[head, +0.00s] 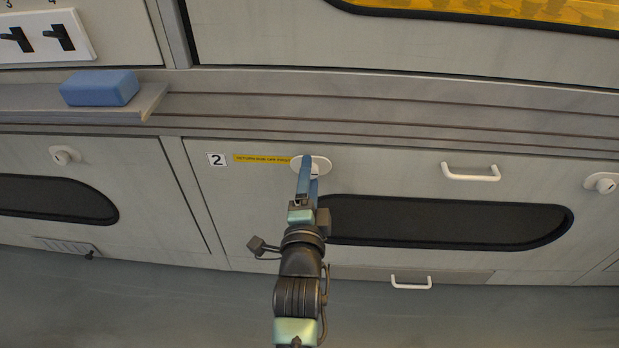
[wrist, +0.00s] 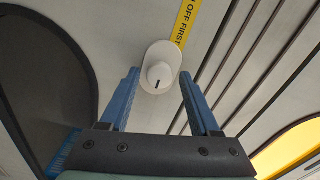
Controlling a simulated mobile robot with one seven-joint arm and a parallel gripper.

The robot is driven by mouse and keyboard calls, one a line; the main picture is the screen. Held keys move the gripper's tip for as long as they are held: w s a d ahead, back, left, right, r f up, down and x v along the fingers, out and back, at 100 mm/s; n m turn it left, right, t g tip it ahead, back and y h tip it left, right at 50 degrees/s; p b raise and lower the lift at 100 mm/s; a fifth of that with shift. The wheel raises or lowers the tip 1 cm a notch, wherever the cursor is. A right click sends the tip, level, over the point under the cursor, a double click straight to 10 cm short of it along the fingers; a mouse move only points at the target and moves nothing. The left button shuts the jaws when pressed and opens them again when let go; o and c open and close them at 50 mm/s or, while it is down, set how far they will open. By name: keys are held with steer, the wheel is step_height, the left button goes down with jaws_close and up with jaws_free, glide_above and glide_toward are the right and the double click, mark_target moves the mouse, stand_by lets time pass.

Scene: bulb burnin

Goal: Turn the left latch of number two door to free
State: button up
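The number two door (head: 262,205) carries a "2" label (head: 217,159) at its upper left. Its left latch (head: 322,163) is a white knob on an oval white plate, partly hidden by my fingers in the head view. The wrist view shows the left latch (wrist: 160,75) whole, with a short dark mark on the knob. My gripper (head: 307,158) is in front of this latch. In the wrist view my gripper (wrist: 159,73) has its two blue fingers apart, one on each side of the knob, with gaps visible. Whether the fingertips reach knob depth I cannot tell.
A yellow label (head: 262,158) is left of the latch. The door has a white handle (head: 471,173), a dark window (head: 440,222) and a right latch (head: 602,182). A shelf (head: 140,103) with a blue block (head: 100,87) juts out at upper left.

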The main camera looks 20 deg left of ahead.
stand_by(0.3)
steer(key=p+v, duration=0.5)
steer(key=v, duration=0.8)
steer(key=shift+p, duration=0.4)
steer(key=shift+w+r, duration=0.1)
steer(key=shift+r, duration=0.05)
